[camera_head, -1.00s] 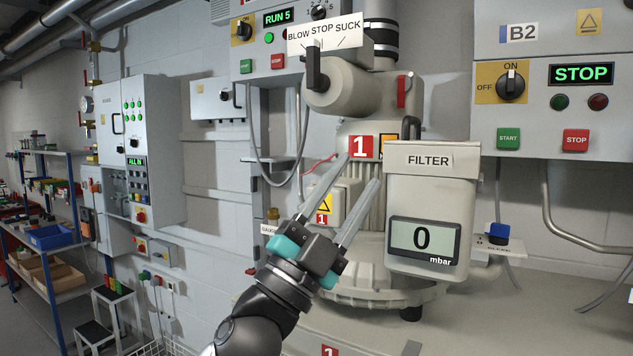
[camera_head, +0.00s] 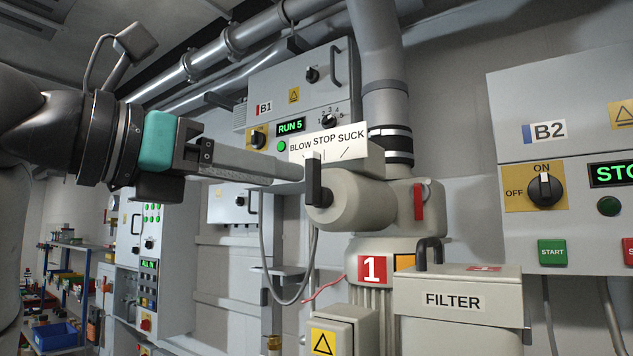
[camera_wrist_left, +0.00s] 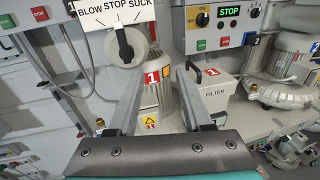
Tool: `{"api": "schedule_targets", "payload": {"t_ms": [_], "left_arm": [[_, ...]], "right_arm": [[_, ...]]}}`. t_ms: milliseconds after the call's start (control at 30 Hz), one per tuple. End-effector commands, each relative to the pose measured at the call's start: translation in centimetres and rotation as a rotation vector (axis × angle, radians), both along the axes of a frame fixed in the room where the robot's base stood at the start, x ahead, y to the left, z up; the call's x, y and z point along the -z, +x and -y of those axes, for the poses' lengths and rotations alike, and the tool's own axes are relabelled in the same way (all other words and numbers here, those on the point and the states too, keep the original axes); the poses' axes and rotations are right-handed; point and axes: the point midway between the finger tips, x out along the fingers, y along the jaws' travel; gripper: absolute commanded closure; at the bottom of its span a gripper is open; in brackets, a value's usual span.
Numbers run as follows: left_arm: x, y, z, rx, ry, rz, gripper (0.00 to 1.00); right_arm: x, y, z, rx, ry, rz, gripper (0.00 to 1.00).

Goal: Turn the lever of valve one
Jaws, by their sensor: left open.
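Valve one is the pale valve body (camera_head: 362,205) above the unit marked with a red 1. Its black lever (camera_head: 313,180) stands roughly upright under the BLOW STOP SUCK plate (camera_head: 328,142). The lever also shows in the left wrist view (camera_wrist_left: 124,44), up and left of the fingers. My left gripper (camera_head: 299,171) comes in from the left, its fingertips close beside the lever in the head view; contact cannot be told. In the left wrist view the gripper (camera_wrist_left: 163,62) is open, with nothing held between its fingers. My right gripper is not in view.
The filter box (camera_head: 455,310) stands in front, right of the valve. A red handle (camera_head: 418,202) is on the valve's right side. The B2 panel (camera_head: 560,150) is at right, the B1 panel (camera_head: 290,90) behind. A vertical pipe (camera_head: 380,60) rises above the valve.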

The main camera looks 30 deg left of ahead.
Motion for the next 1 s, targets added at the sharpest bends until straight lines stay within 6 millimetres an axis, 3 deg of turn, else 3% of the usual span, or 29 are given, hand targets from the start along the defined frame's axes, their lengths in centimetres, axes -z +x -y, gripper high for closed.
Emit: {"api": "schedule_targets", "payload": {"t_ms": [33, 133, 333, 800, 1000], "left_arm": [[-0.7, -0.9, -1.6, -0.069, -0.006, 0.016, 0.5], [-1.3, -1.9, -3.6, -0.155, -0.021, 0.03, 0.5], [-1.5, -1.2, -4.6, -0.199, -0.031, 0.029, 0.5], [-1.5, 8.5, -3.7, -0.193, -0.028, 0.028, 0.5], [-1.6, 11.5, -3.4, -0.193, -0.029, 0.03, 0.5]], "right_arm": [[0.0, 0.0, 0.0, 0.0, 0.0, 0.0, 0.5], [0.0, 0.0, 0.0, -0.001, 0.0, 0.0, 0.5], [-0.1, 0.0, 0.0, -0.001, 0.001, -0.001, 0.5], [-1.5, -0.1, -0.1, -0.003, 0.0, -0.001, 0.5], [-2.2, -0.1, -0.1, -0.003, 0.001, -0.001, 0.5]]}}
